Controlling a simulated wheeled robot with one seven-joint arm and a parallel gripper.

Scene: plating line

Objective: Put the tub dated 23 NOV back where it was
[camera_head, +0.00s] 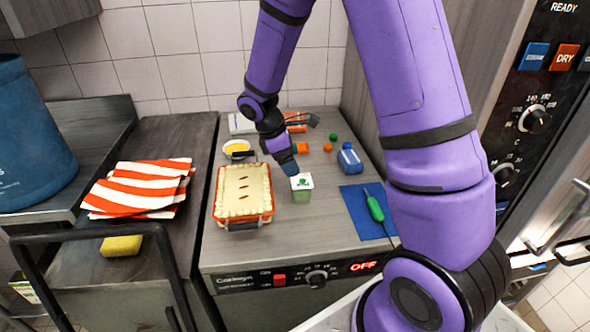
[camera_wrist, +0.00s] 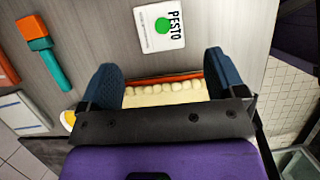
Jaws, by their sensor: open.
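A small tub with a white lid and a green dot (camera_head: 301,183) stands on the grey counter, just right of the pie dish. In the wrist view its lid reads PESTO (camera_wrist: 160,26); I cannot read a date on it. My gripper (camera_head: 283,160) is above the counter, just behind and left of the tub in the head view. In the wrist view its two blue fingers (camera_wrist: 160,68) are spread apart with nothing held between them, and the tub lies beyond the fingertips.
A pie in a red dish (camera_head: 243,218) sits left of the tub. A blue mat (camera_head: 352,203) with a green-handled tool (camera_head: 376,208) and a blue bottle (camera_head: 349,159) are to the right. Striped cloths (camera_head: 140,188) and a yellow sponge (camera_head: 121,246) lie further left. Bare counter surrounds the tub's front.

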